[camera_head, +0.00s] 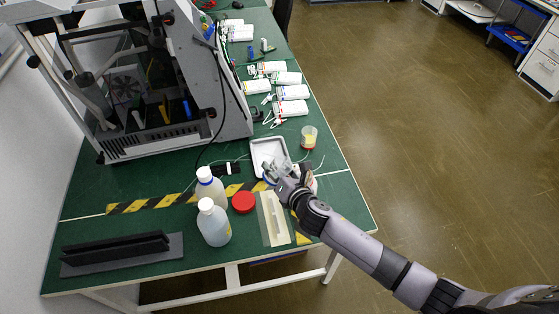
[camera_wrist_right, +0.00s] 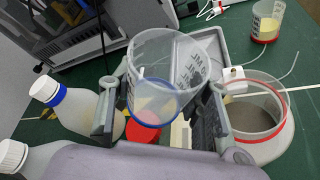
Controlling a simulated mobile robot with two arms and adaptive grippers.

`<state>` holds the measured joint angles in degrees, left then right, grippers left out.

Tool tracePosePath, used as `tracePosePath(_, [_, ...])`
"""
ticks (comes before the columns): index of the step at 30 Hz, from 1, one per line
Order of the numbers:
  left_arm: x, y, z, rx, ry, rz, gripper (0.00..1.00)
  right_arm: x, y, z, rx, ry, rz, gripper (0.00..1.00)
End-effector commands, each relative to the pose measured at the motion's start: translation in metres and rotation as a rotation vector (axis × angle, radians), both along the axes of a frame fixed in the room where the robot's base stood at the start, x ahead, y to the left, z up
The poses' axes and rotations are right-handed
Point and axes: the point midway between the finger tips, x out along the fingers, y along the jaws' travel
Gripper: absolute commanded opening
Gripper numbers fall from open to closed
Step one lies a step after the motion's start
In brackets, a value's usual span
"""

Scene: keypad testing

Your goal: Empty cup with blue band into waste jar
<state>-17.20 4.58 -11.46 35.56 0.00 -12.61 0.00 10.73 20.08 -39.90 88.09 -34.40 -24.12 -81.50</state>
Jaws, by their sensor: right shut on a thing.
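The clear cup with the blue band (camera_wrist_right: 165,60) is between the fingers of my right gripper (camera_wrist_right: 158,108) in the wrist view, tilted, with the blue band low. My right gripper (camera_head: 282,178) is shut on it above the green table in the head view. Whether the cup holds anything is unclear. A wide, clear open jar with a red ring (camera_wrist_right: 262,118), apparently the waste jar, stands just right of the gripper in the wrist view. In the head view it is mostly hidden behind the gripper. A red lid (camera_head: 243,202) lies left of the gripper. My left gripper is not in view.
Two white-capped bottles (camera_head: 213,225) stand left of the gripper. A white tray (camera_head: 255,160) lies behind it. Another cup with yellow contents (camera_head: 309,138) stands behind the jar. Several small bottles (camera_head: 291,108) lie farther back, beside a large machine (camera_head: 170,75).

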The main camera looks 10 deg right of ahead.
Motion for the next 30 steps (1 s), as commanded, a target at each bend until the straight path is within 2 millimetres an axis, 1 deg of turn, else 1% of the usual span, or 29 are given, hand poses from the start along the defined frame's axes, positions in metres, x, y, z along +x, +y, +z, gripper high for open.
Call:
tracePosePath(1, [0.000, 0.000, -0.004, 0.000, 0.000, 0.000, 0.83, 0.000, 0.004, -0.008, -0.031, -0.001, 0.001, 0.25])
tracePosePath(4, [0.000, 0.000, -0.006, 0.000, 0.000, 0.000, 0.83, 0.000, 0.010, -0.019, -0.101, -0.004, 0.001, 0.25])
tracePosePath(6, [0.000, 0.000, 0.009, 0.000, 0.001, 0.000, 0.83, 0.000, 0.019, -0.016, -0.192, -0.007, 0.001, 0.25])
tracePosePath(8, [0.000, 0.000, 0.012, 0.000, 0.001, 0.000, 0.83, 0.000, 0.024, -0.022, -0.272, -0.010, 0.001, 0.25])
tracePosePath(9, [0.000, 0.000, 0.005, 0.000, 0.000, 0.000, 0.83, -0.001, 0.025, -0.032, -0.301, -0.011, 0.000, 0.25])
tracePosePath(14, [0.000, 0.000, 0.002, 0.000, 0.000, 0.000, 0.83, -0.001, 0.032, -0.046, -0.410, -0.015, 0.001, 0.25])
tracePosePath(15, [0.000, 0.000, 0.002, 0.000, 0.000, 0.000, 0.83, -0.001, 0.034, -0.048, -0.432, -0.018, 0.000, 0.25])
tracePosePath(17, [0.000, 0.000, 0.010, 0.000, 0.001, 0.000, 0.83, -0.001, 0.039, -0.046, -0.493, -0.019, 0.000, 0.25])
tracePosePath(21, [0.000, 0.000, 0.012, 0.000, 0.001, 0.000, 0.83, -0.001, 0.042, -0.050, -0.577, -0.022, -0.001, 0.25])
tracePosePath(30, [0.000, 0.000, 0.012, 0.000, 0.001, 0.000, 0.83, -0.001, 0.043, -0.052, -0.600, -0.023, -0.001, 0.25])
